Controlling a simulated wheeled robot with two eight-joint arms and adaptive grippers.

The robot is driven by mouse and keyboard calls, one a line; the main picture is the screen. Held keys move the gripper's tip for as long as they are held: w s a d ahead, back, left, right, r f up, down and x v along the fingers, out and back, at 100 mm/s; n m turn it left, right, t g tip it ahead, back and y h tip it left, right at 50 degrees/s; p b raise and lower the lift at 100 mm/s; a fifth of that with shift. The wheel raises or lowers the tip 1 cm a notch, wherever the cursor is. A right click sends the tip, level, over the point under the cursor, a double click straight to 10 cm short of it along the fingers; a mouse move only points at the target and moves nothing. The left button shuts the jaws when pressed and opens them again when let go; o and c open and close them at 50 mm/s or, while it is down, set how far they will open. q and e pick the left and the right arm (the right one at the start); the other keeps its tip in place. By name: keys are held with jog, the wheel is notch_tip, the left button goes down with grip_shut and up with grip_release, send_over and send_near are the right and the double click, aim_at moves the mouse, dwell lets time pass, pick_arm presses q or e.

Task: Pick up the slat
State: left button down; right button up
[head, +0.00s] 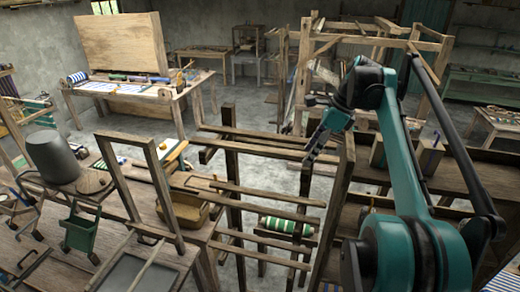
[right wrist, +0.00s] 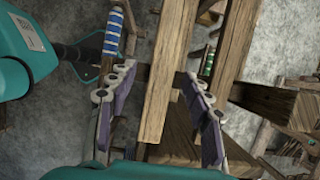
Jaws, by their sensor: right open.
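Several long brown wooden slats run across the loom frame in the head view, one of them the upper slat (head: 262,149). My right gripper (head: 314,152) is above the right end of these upper slats, pointing down. In the right wrist view, the right gripper (right wrist: 155,76) is open, with its two fingers spread apart. A wooden slat (right wrist: 163,75) appears between the fingers, with visible gaps on both sides. I cannot tell how far below the fingertips it is, or which head-view slat it matches. My left gripper is not in view.
The loom's upright post (head: 232,185) and a green-and-white striped roll (head: 287,226) are close below. A bench (head: 200,235) with a grey cylinder (head: 52,155) stands at the left. A large wooden loom (head: 300,65) is behind. Bare floor (head: 250,98) lies between.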

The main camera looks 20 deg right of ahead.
jog(key=shift+w+d+f, duration=0.1)
jog(key=shift+d, duration=0.05)
jog(key=c, duration=1.1)
grip_shut()
jog(key=shift+r, duration=0.2)
